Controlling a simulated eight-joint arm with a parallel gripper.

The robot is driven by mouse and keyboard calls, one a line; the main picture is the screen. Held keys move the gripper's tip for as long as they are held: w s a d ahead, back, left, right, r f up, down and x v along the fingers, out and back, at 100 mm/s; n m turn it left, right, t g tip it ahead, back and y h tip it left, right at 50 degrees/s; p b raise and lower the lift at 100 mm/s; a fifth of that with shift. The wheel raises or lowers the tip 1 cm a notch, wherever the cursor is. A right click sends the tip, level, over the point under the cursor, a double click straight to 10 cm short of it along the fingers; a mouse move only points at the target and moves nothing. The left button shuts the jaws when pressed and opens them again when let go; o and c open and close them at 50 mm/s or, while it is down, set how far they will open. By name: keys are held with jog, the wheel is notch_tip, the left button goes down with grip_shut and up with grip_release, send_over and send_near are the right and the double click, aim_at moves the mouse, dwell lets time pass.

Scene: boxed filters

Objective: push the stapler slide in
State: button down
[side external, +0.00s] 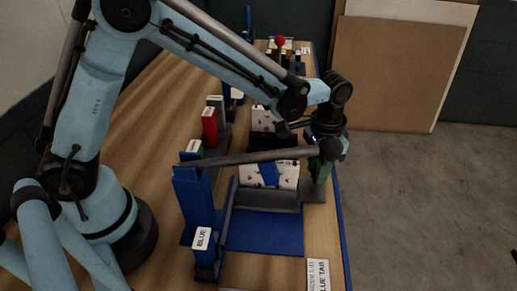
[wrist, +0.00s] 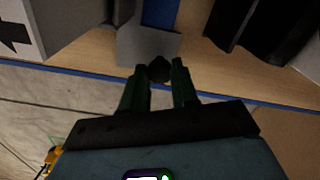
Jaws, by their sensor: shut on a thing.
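My gripper (wrist: 159,67) has its two dark green fingers on either side of a small black knob (wrist: 159,70) in the wrist view. The knob stands at the outer edge of a grey plate (wrist: 135,47), with a blue strip (wrist: 160,13) behind it. I take this plate and knob to be the stapler slide. In the side view my gripper (side external: 321,174) points down at the right edge of the blue station, by the grey slide end (side external: 313,192).
A white box with holes (side external: 283,176) sits in the station above its blue base (side external: 262,232). A blue post (side external: 193,205) and a block labelled BLUE (side external: 202,239) stand left. A red block (side external: 209,126) is further back. Open floor lies right of the bench.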

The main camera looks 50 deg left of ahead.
aim_at(316, 198)
jog(key=s+d, duration=0.3)
jog(key=shift+s+d, duration=0.2)
jog(key=shift+d, duration=0.05)
jog(key=c, duration=0.9)
grip_release()
jog(key=shift+o, duration=0.2)
notch_tip(316, 198, up, 12)
